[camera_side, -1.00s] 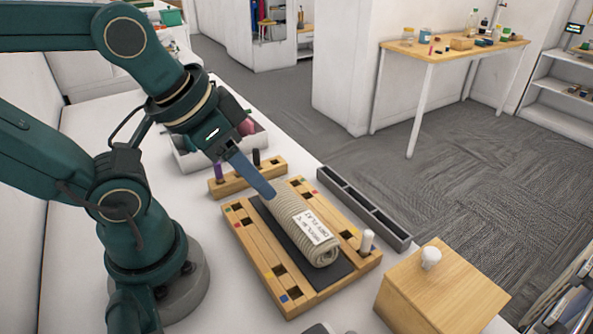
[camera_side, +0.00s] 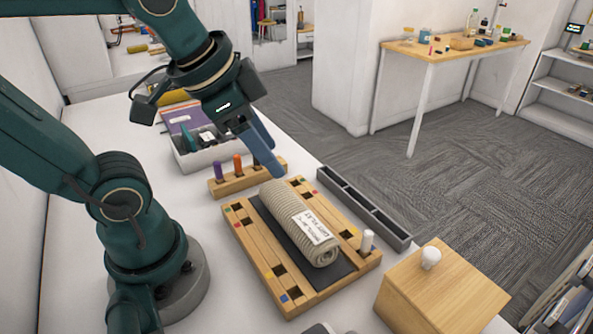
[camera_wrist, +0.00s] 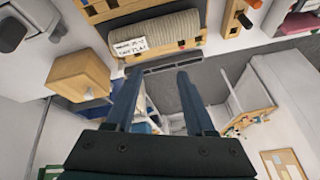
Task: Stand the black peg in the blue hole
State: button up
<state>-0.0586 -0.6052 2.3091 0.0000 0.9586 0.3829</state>
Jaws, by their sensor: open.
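The black peg (camera_wrist: 244,19) stands in a wooden rack (camera_side: 233,184); in the side view my fingers partly hide it. A wooden board (camera_side: 330,285) has square holes with coloured marks. The blue mark (camera_side: 284,298) is at its near corner, beside a dark square hole (camera_side: 296,293). My gripper (camera_side: 270,165) is open and empty, above and close to the rack's right end in the side view. In the wrist view its two fingers (camera_wrist: 160,78) are spread, with nothing between them.
A purple peg (camera_side: 218,170) and an orange peg (camera_side: 238,164) share the rack. A rolled towel (camera_side: 296,222) lies on a dark mat on the board. A white peg (camera_side: 367,241) stands at the board's right. A grey trough (camera_side: 362,208), wooden box (camera_side: 440,290) and filled white bin (camera_side: 190,160) surround it.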

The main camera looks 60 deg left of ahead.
jog(key=w+a+m+g, duration=0.1)
jog(key=w+a+g, duration=0.1)
jog(key=w+a, duration=0.3)
jog(key=n+g, duration=0.2)
jog(key=g, duration=0.2)
send_over(257, 163)
jog(key=f, duration=1)
jog(key=shift+w+a, duration=0.15)
jog(key=shift+a, duration=0.15)
jog(key=shift+a+f, duration=0.1)
jog(key=shift+f, duration=2.35)
grip_shut()
